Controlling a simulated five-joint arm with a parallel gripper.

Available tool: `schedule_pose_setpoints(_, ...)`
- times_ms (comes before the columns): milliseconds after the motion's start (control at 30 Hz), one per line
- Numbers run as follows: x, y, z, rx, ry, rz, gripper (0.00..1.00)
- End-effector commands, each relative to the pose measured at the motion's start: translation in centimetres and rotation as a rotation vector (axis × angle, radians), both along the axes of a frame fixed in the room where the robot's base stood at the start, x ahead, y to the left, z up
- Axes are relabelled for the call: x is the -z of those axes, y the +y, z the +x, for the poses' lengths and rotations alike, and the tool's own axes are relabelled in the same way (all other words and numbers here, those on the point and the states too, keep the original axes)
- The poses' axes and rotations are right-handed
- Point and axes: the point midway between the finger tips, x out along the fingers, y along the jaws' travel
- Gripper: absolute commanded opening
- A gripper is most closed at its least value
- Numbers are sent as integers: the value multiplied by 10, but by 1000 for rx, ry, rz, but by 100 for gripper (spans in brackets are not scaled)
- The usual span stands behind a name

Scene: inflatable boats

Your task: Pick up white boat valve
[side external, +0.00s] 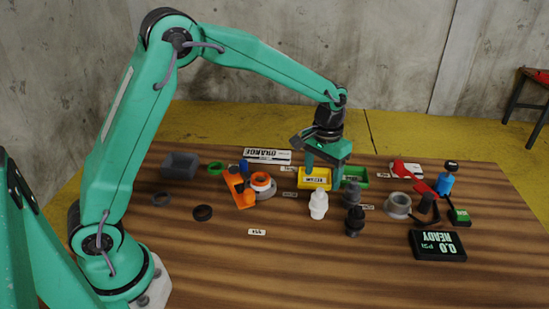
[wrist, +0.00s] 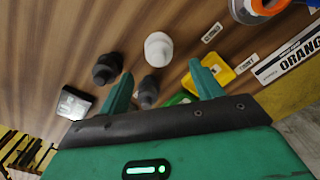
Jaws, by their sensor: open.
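The white boat valve (side external: 319,204) stands upright on the wooden table, in front of the yellow tray. In the wrist view the white valve (wrist: 158,49) shows beyond the fingertips, a little left of the middle between them. My gripper (side external: 325,172) is open and empty, above the yellow and green trays and behind the valve. It also shows in the wrist view (wrist: 160,78), with its two green fingers apart. The gripper does not touch the valve.
Two dark valves (side external: 355,220) stand right of the white one. A yellow tray (side external: 301,184) and a green tray (side external: 362,177) lie behind. An orange part (side external: 240,192) is left, a black READY display (side external: 437,246) right. The front table is mostly clear.

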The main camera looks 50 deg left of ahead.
Motion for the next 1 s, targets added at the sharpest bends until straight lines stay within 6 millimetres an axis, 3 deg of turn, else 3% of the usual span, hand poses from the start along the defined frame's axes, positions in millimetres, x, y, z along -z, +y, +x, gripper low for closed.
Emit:
schedule_pose_setpoints(367,11,0,-1,0,0,0,65)
schedule_pose_setpoints(800,54,-1,-2,0,0,0,65)
schedule_pose_setpoints(1000,59,-1,-2,0,-1,0,65)
